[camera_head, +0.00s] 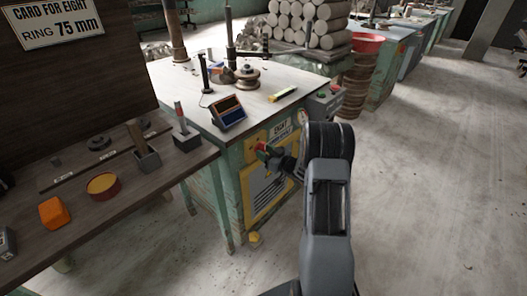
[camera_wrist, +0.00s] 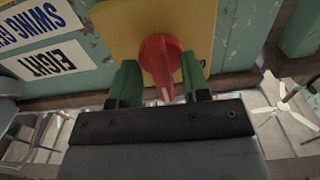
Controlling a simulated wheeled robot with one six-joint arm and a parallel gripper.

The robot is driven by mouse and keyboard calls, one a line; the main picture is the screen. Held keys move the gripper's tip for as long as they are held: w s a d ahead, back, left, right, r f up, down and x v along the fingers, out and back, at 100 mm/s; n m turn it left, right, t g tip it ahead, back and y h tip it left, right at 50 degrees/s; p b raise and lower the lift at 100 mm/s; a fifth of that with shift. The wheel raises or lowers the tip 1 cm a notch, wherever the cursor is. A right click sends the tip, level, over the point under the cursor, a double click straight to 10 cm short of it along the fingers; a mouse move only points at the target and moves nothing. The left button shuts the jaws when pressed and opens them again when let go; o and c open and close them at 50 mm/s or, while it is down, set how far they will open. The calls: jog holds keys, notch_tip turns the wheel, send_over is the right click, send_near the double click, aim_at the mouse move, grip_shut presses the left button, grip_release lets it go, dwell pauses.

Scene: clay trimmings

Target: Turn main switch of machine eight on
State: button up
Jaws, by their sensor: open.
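The main switch is a red rotary knob (camera_wrist: 160,62) on a yellow plate (camera_wrist: 117,30), seen in the wrist view. A white mark shows near the knob's lower end in that view. My gripper (camera_wrist: 160,85) is open, with one green finger on each side of the knob; small gaps seem to show beside it. In the head view my gripper (camera_head: 268,152) is at the front of the green machine (camera_head: 232,190), largely covering the switch. An EIGHT label (camera_head: 279,130) is on the machine above the gripper; an EIGHT label (camera_wrist: 52,61) also shows in the wrist view.
A control box (camera_head: 325,100) with buttons is on the machine's right side. The floor at right is clear.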

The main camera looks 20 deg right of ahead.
jog(key=p+v, duration=0.1)
jog(key=v, duration=1.1)
jog(key=shift+s+d, duration=0.2)
jog(key=shift+s, duration=0.15)
